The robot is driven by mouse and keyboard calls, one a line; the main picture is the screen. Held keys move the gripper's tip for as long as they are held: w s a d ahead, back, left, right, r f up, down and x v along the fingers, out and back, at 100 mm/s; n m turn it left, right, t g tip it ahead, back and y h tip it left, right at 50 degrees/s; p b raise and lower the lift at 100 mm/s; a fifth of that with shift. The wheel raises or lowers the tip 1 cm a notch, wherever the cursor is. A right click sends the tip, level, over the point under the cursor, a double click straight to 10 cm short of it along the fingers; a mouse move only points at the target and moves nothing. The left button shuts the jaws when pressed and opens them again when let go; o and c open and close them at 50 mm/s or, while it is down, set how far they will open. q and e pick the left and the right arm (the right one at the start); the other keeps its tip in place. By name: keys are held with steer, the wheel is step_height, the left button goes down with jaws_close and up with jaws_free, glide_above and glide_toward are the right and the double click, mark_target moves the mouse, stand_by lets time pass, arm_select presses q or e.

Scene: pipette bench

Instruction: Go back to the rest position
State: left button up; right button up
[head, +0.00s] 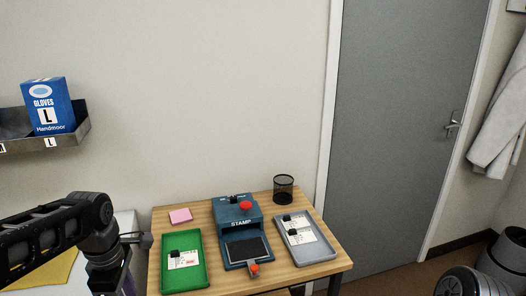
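My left arm comes in from the left, and its dark wrist hangs at the left side of the wooden table. A small dark part that looks like my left gripper (142,240) shows just past the wrist, near the table's left edge. Its fingers are too small and too covered to tell open from shut. I see nothing clearly held in it.
The wooden table (172,228) bears a green tray (203,262), a blue stamp device (237,225) with a red knob, a grey tray (326,247), a pink note pad (180,216) and a black mesh cup (284,190). A shelf (82,134) holds a glove box (48,105).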

arm_select(q)
steer(key=w+d+f+m+t+h, duration=0.1)
steer(key=w+d+f+m+t, duration=0.25)
steer(key=w+m, duration=0.25)
steer(key=w+d+f+m+h, duration=0.2)
steer(key=d+f+m, duration=0.65)
steer(key=f, duration=0.45)
steer(key=s+d+f+m+g, duration=0.1)
steer(key=s+d+f, duration=0.3)
steer(key=s+f, duration=0.2)
steer(key=s+d+f+m+g, duration=0.1)
steer(key=s+d+f, duration=0.3)
steer(key=s+f, duration=0.3)
steer(key=s+d+f+m+g+h, duration=0.1)
steer(key=s+d+f, duration=0.4)
steer(key=s, duration=0.5)
steer(key=shift+s+f+m+g, duration=0.35)
steer(key=shift+f, duration=0.6)
